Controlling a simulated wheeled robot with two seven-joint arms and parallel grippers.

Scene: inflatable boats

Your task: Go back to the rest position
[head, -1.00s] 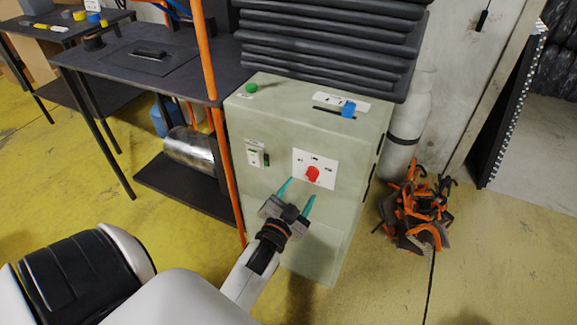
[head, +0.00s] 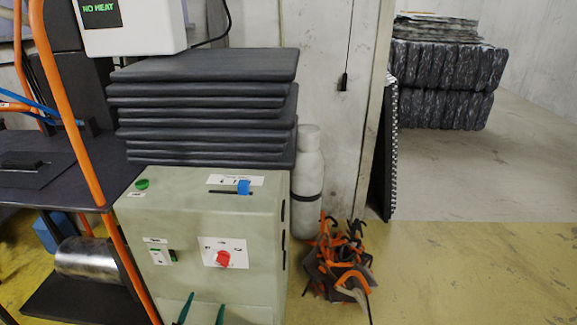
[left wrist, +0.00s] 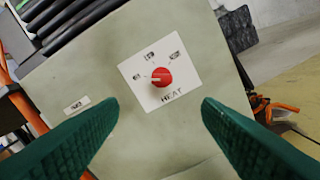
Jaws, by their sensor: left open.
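My left gripper (head: 202,311) shows only as two green fingertips at the bottom edge of the head view, in front of the pale green control box (head: 262,285). In the left wrist view its two fingers (left wrist: 160,110) are spread apart with nothing between them. Past the fingers, the red knob (left wrist: 162,77) sits on a white plate marked HEAT; the fingers are apart from it. The same red knob (head: 223,259) shows on the box's front in the head view. My right gripper is in neither view.
A stack of dark slabs (head: 205,95) lies on the box. A grey cylinder (head: 308,180) and a heap of orange and black clamps (head: 340,262) stand right of it. An orange post (head: 75,125) and a dark table (head: 45,190) are at left. Yellow floor at right is clear.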

